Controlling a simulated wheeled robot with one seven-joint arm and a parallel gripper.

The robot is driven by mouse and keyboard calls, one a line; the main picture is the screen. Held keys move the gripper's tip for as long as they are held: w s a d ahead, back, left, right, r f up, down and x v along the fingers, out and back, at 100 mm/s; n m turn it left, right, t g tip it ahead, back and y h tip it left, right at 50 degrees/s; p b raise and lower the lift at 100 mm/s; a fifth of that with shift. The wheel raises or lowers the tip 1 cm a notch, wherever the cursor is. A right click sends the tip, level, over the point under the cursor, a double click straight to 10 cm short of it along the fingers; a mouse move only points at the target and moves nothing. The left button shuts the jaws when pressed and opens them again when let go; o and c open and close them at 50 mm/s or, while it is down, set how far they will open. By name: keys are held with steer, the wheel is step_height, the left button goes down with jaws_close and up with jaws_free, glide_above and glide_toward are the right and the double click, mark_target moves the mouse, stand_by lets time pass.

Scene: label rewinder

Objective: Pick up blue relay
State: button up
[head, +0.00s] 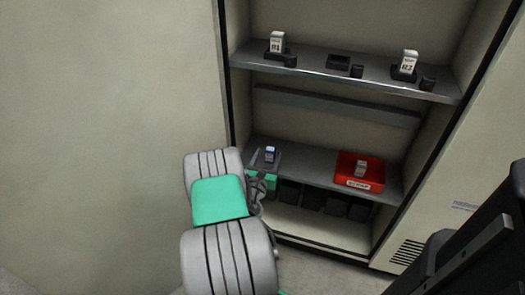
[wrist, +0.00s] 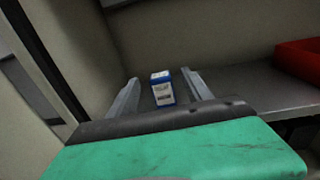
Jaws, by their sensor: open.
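The blue relay (wrist: 162,90) is a small block with a blue top and a white label. It stands upright on the lower shelf and also shows in the head view (head: 270,155) at the shelf's left end. My gripper (wrist: 160,78) is open, with one grey finger on each side of the relay in the wrist view. Gaps show between the relay and both fingers, and I see no contact. The relay's lower part is near the dark edge of my gripper body.
A red bin (head: 372,182) with a white relay (head: 361,168) sits to the right on the lower shelf (head: 315,170). The cabinet's left wall is close to my arm. The upper shelf (head: 320,70) holds relays in dark sockets. Shelf space between relay and bin is clear.

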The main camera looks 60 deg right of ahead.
steer(key=b+x, duration=0.1)
steer(key=x, duration=0.6)
steer(key=shift+d+f, duration=0.15)
steer(key=shift+d, duration=0.1)
steer(key=shift+c, duration=0.5)
jaws_close()
